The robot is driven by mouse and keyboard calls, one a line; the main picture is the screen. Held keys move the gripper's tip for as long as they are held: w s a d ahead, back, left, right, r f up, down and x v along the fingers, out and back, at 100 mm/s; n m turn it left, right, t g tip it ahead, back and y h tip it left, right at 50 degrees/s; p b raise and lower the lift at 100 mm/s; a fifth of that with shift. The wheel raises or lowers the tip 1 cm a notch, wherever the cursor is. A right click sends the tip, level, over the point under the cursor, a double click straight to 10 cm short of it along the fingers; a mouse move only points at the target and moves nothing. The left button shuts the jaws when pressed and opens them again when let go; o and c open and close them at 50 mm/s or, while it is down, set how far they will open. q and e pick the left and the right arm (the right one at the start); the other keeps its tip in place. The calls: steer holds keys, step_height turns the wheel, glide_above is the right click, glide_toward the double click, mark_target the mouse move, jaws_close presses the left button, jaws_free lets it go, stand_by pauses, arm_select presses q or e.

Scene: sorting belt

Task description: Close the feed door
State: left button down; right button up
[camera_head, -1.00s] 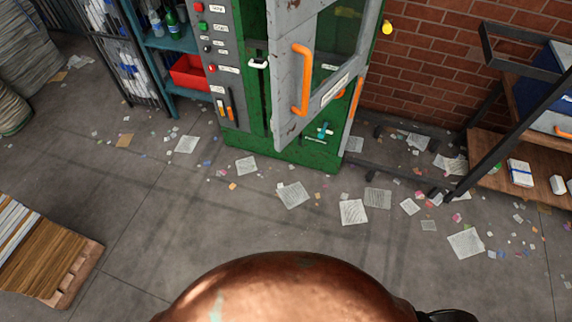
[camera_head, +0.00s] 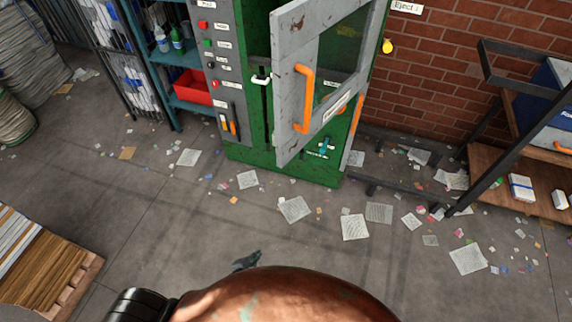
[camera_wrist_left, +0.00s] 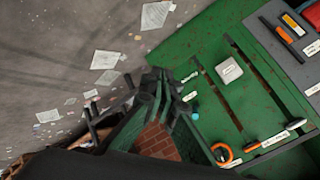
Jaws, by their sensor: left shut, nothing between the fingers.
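The feed door (camera_head: 295,120) is a worn grey metal frame with a window and an orange upright handle (camera_head: 303,98). In the head view it stands ajar on the green machine (camera_head: 245,160), swung out toward me. My left gripper (camera_head: 247,260) shows as a small dark tip low in the head view, apart from the door. In the left wrist view its dark fingers (camera_wrist_left: 165,88) are shut and empty, in front of the green machine front (camera_wrist_left: 190,55). Whether they touch anything there cannot be told. My right gripper is not in view.
A grey control panel (camera_head: 215,65) with buttons is left of the door. A shelf with a red bin (camera_head: 192,87) stands further left. A wooden bench (camera_head: 500,180) is at right and a loaded pallet (camera_head: 40,265) at lower left. The floor between is open, with scattered papers.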

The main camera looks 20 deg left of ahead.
arm_select(q)
steer(key=w+d+r+m+t+h, duration=0.1)
steer(key=w+d+r+m+t, duration=0.2)
steer(key=r, duration=0.7)
steer(key=w+d+r+m+t, duration=0.1)
steer(key=w+d+r, duration=0.1)
steer(key=w+r, duration=0.5)
steer(key=s+d+r+m+t+h+p, duration=0.1)
steer(key=d+r+m+t, duration=0.1)
steer(key=r, duration=1.1)
steer(key=s+d+r+m+t, duration=0.1)
steer(key=d+r+m+t, duration=0.1)
steer(key=r, duration=1.2)
steer(key=w+a+p, duration=0.2)
steer(key=w+p, duration=0.1)
steer(key=w, duration=0.8)
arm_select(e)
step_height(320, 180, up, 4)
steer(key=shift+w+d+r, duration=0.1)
arm_select(q)
steer(key=shift+w+r, duration=0.1)
steer(key=shift+a, duration=0.1)
